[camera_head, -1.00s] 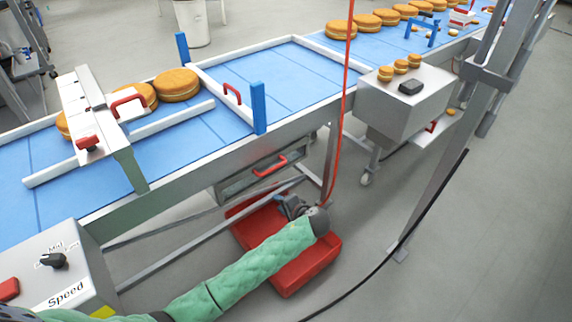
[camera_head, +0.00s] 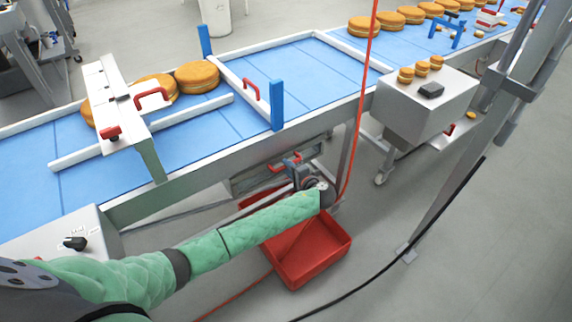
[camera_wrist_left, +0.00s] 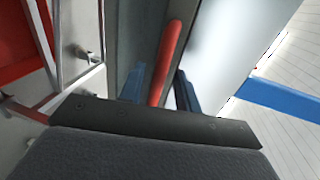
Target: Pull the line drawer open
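The line drawer (camera_head: 243,183) is a grey front under the conveyor, and it looks shut. Its red bar handle (camera_head: 276,168) also shows in the left wrist view (camera_wrist_left: 171,48). My left gripper (camera_head: 291,164) is at the handle, with the green-sleeved arm reaching in from the left. In the wrist view its two dark blue fingers (camera_wrist_left: 160,88) are apart, one on each side of the red bar. I see gaps beside the bar, so the fingers are not closed on it. The arm and wrist hide part of the drawer front. My right gripper is not in view.
A red crate (camera_head: 338,246) stands on the floor below the drawer. The conveyor (camera_head: 200,130) with filled rounds (camera_head: 197,76) runs above. A red cable (camera_head: 366,90) hangs just right of my wrist. A grey box (camera_head: 425,105) and a post (camera_head: 470,150) stand to the right.

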